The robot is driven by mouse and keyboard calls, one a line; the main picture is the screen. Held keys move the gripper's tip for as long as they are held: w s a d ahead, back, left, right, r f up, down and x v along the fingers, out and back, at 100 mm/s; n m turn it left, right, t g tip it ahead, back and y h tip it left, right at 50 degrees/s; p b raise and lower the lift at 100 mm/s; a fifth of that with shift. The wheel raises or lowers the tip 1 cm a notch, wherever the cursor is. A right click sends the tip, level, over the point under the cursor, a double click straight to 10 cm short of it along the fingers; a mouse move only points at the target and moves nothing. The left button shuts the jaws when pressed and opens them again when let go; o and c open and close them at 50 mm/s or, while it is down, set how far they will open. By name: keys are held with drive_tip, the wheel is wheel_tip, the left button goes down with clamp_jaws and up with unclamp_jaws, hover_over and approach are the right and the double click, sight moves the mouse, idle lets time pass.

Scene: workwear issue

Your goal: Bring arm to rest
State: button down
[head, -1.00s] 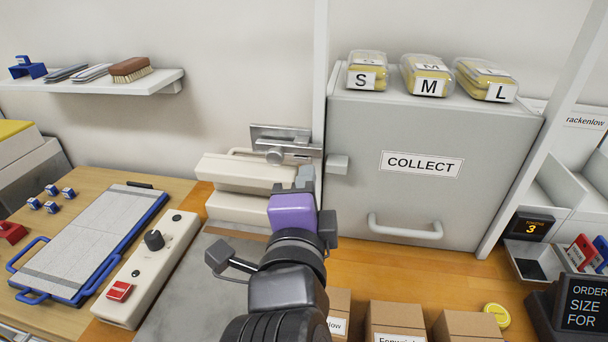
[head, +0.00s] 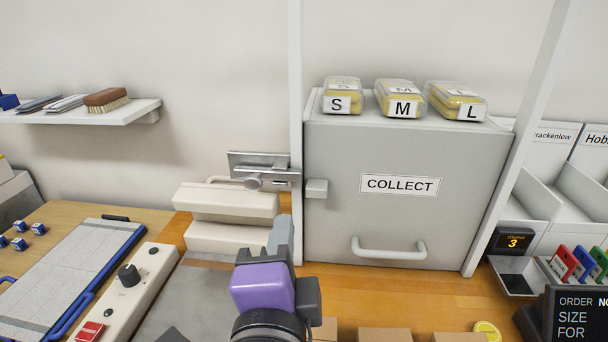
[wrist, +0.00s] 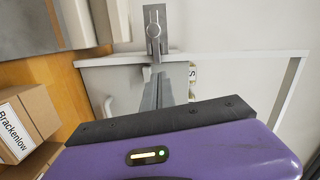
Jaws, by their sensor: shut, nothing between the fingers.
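My gripper (head: 280,234) is in the lower middle of the head view, with its purple wrist housing (head: 262,287) below it. It points away from me toward the cream press-like block (head: 232,203) and the lower left edge of the grey COLLECT cabinet (head: 400,220). The fingers are together and hold nothing. In the wrist view the shut fingers (wrist: 160,92) reach up toward the metal latch (wrist: 154,28). They look apart from it, though the gap is hard to judge.
Cardboard boxes (head: 385,335) stand low in front of the cabinet; one reads Brackenlow in the wrist view (wrist: 18,128). Bags marked S, M and L lie on the cabinet. A blue-edged board (head: 75,275) and control box (head: 125,290) lie left. An order screen (head: 575,315) stands right.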

drive_tip(key=s+a+r+n+t+y, duration=0.2)
drive_tip(key=a+r+n+y, duration=0.25)
drive_tip(key=n, duration=0.35)
drive_tip(key=s+d+f+n+g+y, duration=0.1)
drive_tip(key=s+d+f+n+y, duration=0.1)
drive_tip(key=s+d+f+n, duration=0.35)
drive_tip(key=s+d+f+n+y, duration=0.2)
drive_tip(key=d+f+n, duration=0.35)
drive_tip(key=f, duration=0.35)
drive_tip(key=s+d+f+m+g+h, duration=0.1)
drive_tip(key=s+d+f+g+h, duration=0.1)
drive_tip(key=s+d+f+h, duration=0.2)
drive_tip(key=s+d+f+m+g+h, duration=0.1)
drive_tip(key=s+d+f+h, duration=0.4)
drive_tip(key=s+d+f, duration=0.5)
drive_tip(key=s+d+m, duration=0.1)
drive_tip(key=s+d, duration=0.4)
drive_tip(key=s, duration=0.2)
drive_tip(key=shift+f+m+g, duration=0.2)
drive_tip(key=shift+m+g, duration=0.1)
drive_tip(key=shift+g, duration=0.1)
drive_tip(key=shift+s+h, duration=0.1)
drive_tip(key=shift+h, duration=0.15)
